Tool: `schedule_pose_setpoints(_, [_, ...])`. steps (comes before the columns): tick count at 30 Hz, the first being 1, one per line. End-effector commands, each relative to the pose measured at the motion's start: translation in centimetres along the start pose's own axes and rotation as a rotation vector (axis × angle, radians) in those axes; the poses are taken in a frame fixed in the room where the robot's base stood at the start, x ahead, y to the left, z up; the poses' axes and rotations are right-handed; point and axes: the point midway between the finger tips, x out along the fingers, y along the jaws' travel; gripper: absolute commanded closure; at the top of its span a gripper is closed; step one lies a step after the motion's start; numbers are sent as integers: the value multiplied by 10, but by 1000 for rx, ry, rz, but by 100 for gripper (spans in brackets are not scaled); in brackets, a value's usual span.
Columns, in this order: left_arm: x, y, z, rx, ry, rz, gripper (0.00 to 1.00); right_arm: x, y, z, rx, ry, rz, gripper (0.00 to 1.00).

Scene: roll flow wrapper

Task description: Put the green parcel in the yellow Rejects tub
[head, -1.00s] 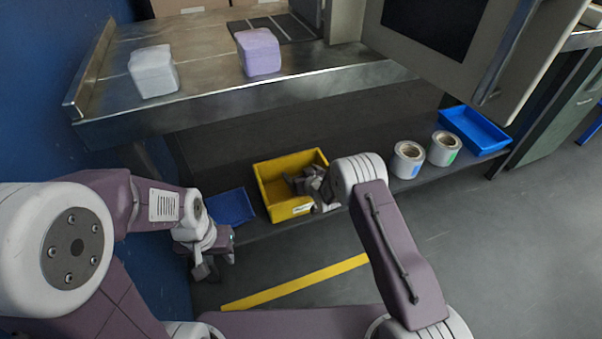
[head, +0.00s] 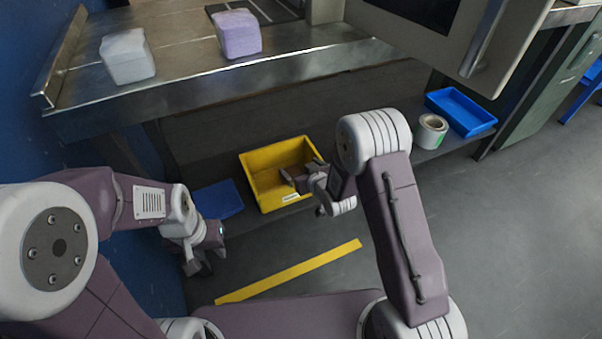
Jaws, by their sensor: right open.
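The yellow tub (head: 258,191) stands on the low shelf under the steel table. I see no green parcel in this view; part of the tub's inside is hidden by my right gripper. My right gripper (head: 289,180) is open, at the right part of the tub, over its opening or just inside; I cannot tell how deep. No parcel shows between its fingers. My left gripper (head: 197,264) hangs low at the left, in front of the shelf and apart from the tub. Its fingers are small and dark, so its opening is unclear.
A white parcel (head: 127,58) and a lilac parcel (head: 238,35) sit on the steel table (head: 185,75). A blue tray (head: 218,200) is left of the tub. A roll (head: 431,131) and a blue tub (head: 461,111) are at the shelf's right. A machine cabinet (head: 420,38) overhangs there.

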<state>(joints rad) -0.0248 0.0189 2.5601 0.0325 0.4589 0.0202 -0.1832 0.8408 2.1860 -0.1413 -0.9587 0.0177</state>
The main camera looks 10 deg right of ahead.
Motion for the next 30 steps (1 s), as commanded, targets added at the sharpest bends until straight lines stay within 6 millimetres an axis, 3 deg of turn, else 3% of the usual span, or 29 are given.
schedule_pose_setpoints(8, [0, 0, 0, 0, 0, 0, 64, -2, 0, -1, 0, -1, 0, 6])
schedule_pose_setpoints(11, [0, 0, 0, 0, 0, 0, 64, -13, 9, 0, 10, -61, 24, 6])
schedule_pose_setpoints(14, [0, 0, 0, 0, 0, 0, 64, -52, 30, 13, 49, -243, 84, 6])
schedule_pose_setpoints(17, [0, 0, 0, 0, 0, 0, 64, -116, 43, 39, 120, -480, 142, 6])
schedule_pose_setpoints(21, [0, 0, 0, 0, 0, 0, 64, -209, 39, 75, 227, -763, 178, 6])
schedule_pose_setpoints(24, [0, 0, 0, 0, 0, 0, 64, -254, 29, 91, 279, -888, 181, 6])
schedule_pose_setpoints(27, [0, 0, 0, 0, 0, 0, 64, -274, 23, 99, 303, -948, 179, 6])
schedule_pose_setpoints(30, [0, 0, 0, 0, 0, 0, 64, -278, 22, 100, 306, -959, 178, 6])
